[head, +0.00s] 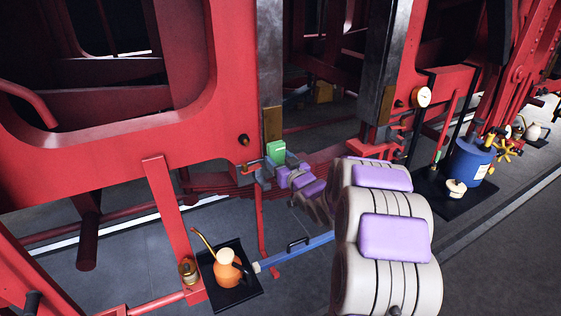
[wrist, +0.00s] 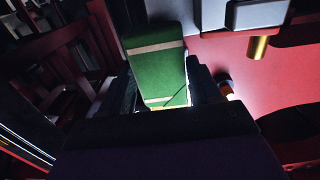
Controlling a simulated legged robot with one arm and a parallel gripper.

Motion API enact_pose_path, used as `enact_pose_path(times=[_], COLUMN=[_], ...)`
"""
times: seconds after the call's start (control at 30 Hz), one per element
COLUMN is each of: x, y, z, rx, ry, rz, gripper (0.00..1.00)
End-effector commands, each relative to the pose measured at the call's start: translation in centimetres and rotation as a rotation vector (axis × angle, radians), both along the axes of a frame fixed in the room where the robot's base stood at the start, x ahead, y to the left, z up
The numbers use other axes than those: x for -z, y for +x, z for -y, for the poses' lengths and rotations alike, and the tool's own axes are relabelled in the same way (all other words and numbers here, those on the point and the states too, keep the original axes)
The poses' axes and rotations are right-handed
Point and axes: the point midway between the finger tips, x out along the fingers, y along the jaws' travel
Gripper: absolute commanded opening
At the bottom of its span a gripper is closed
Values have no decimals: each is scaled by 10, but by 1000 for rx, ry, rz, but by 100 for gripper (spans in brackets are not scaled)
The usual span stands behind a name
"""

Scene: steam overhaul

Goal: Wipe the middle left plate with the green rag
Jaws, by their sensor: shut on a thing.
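My gripper (head: 271,166) is at the end of my arm, in front of the red frame, left of centre in the head view. It is shut on the green rag (head: 277,150), which looks like a folded block. In the wrist view the rag (wrist: 158,60) stands up between the dark jaws of my gripper (wrist: 165,92), with a pale band across it. A grey vertical plate (head: 270,55) with a brownish lower part (head: 272,122) is just behind the rag. I cannot tell whether they touch. A similar plate (head: 400,45) stands to the right. Which is the middle left plate is unclear.
An orange oil can (head: 228,270) stands on a black tray (head: 236,298) below, beside a blue bar (head: 305,250). A blue drum (head: 470,162) stands on a black mat at right. A round gauge (head: 421,97) is on the red frame. Grey floor is open at lower right.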

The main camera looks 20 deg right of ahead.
Motion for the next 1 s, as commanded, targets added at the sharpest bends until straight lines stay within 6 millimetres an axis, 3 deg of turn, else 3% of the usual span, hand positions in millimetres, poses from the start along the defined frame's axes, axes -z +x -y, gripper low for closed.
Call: enact_pose_path(times=[0.17,0.67,1.0], x=[-3,-42,-36], y=[0,-2,2], z=[0,0,0], rx=[0,0,0], ry=[0,-1,0], rz=[1,5,1], gripper=[39,39,39])
